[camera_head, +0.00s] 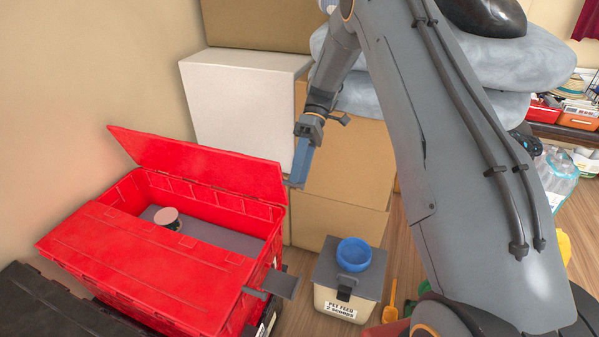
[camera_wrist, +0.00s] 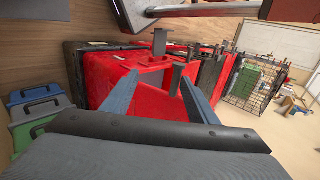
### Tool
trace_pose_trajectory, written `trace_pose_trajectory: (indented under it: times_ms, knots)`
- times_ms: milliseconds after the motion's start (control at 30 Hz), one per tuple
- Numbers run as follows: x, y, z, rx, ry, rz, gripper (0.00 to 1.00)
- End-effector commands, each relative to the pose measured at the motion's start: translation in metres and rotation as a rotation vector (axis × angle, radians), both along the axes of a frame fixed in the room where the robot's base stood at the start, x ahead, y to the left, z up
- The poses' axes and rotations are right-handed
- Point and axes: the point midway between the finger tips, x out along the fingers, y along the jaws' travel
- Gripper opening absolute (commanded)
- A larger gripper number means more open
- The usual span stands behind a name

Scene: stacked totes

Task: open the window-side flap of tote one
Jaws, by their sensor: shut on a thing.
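The red tote (camera_head: 190,204) stands at the left in the head view, and its red body also shows in the wrist view (camera_wrist: 106,78). Its far flap (camera_head: 200,163) is raised and tilted up along the back. Its near flap (camera_head: 140,260) lies flat over the front part. Through the gap I see a grey surface with a round, pink-topped item (camera_head: 167,217). My gripper (camera_head: 294,182) is at the right end of the raised flap, shut on it; the exact contact is small in the head view. In the wrist view its two blue-grey fingers (camera_wrist: 158,84) reach toward the red tote.
A pet feed bin (camera_head: 340,306) with a blue bowl (camera_head: 354,253) stands right of the tote. A white box (camera_head: 240,100) and cardboard boxes (camera_head: 345,165) stand behind. A black tote (camera_head: 40,305) is at lower left. Some floor is clear beyond the bin.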

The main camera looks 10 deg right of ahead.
Motion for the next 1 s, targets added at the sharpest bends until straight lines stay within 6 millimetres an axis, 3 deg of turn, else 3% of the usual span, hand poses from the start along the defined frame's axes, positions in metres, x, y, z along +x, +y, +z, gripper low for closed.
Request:
trace_pose_trajectory:
  times_ms: [33, 433, 1000]
  knots:
    - [-0.001, -0.003, -0.008, -0.007, 0.002, 0.0, 0.38]
    - [0.0, -0.003, -0.006, -0.004, 0.003, 0.001, 0.35]
    - [0.031, -0.02, -0.006, -0.004, 0.004, 0.002, 0.36]
